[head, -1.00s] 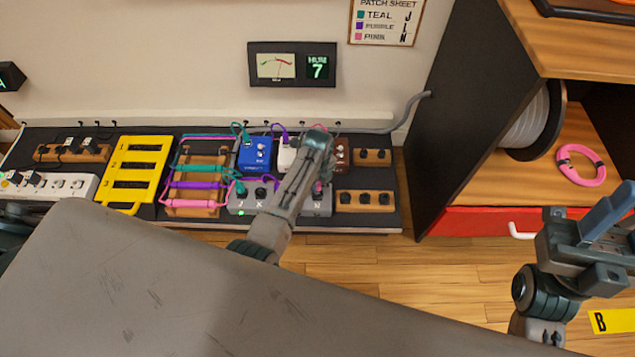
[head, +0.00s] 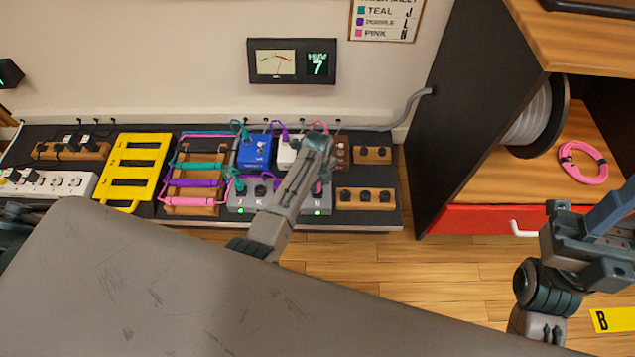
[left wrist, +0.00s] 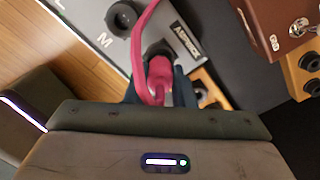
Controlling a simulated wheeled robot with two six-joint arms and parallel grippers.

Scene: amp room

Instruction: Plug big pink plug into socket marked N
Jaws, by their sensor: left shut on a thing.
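The big pink plug (left wrist: 160,75) is between the fingers of my left gripper (left wrist: 158,97) in the left wrist view. Its nose is at a dark round socket beside the one marked M, and it looks seated there. The socket's own letter is hidden in that view. In the head view the pink plug (head: 318,187) shows beside my left arm, above the letter N on the grey socket box (head: 316,211). A green light shows at N. My right gripper (head: 592,240) is at the far right, away from the board; its jaw opening is unclear.
Teal and purple cables run from a wooden rack (head: 195,210) to the box and pedals. A blue pedal (head: 254,152) and a brown pedal (head: 342,153) stand behind the box. A shelf unit (head: 470,110) stands to the right.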

